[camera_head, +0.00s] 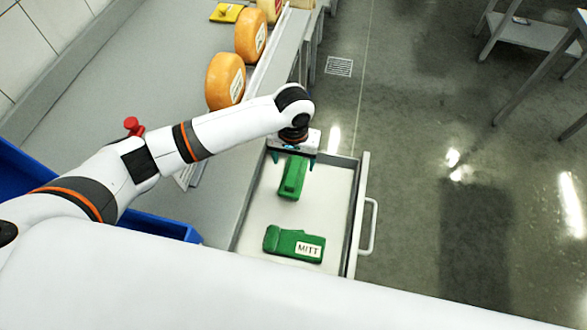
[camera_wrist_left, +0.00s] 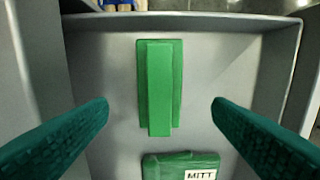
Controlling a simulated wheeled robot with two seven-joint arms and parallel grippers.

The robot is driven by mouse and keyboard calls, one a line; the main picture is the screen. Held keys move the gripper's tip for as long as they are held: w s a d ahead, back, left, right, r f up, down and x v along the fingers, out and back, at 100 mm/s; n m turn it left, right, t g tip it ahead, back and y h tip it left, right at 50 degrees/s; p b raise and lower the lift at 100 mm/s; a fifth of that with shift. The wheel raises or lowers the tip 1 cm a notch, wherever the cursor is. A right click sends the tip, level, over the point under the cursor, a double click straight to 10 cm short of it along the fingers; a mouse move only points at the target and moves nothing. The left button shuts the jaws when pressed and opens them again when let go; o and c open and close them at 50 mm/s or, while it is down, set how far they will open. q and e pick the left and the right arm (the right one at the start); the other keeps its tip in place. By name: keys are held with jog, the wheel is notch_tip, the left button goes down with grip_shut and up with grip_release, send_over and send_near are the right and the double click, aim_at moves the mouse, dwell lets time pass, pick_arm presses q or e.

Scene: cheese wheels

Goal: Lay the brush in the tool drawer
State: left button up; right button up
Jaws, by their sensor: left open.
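The tool drawer (camera_head: 335,195) stands pulled open, with a pale floor and a bar handle on its right side. The green brush (camera_head: 292,180), a block with a narrower raised part, appears to lie on the drawer floor; it also shows in the left wrist view (camera_wrist_left: 159,75). My left gripper (camera_head: 293,160) is over the drawer at the brush's far end. In the left wrist view its teal fingers (camera_wrist_left: 160,106) are wide apart, with nothing held between them. My right gripper is out of view.
A green mitt labelled MITT (camera_head: 282,241) lies in the near part of the drawer. Orange cheese wheels (camera_head: 226,80) stand along the counter (camera_head: 165,65). A blue bin (camera_head: 165,227) is left of the drawer. Open floor (camera_head: 430,130) lies to the right.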

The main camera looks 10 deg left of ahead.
aim_at(294, 170)
pick_arm(q)
jog(key=shift+r, duration=2.25)
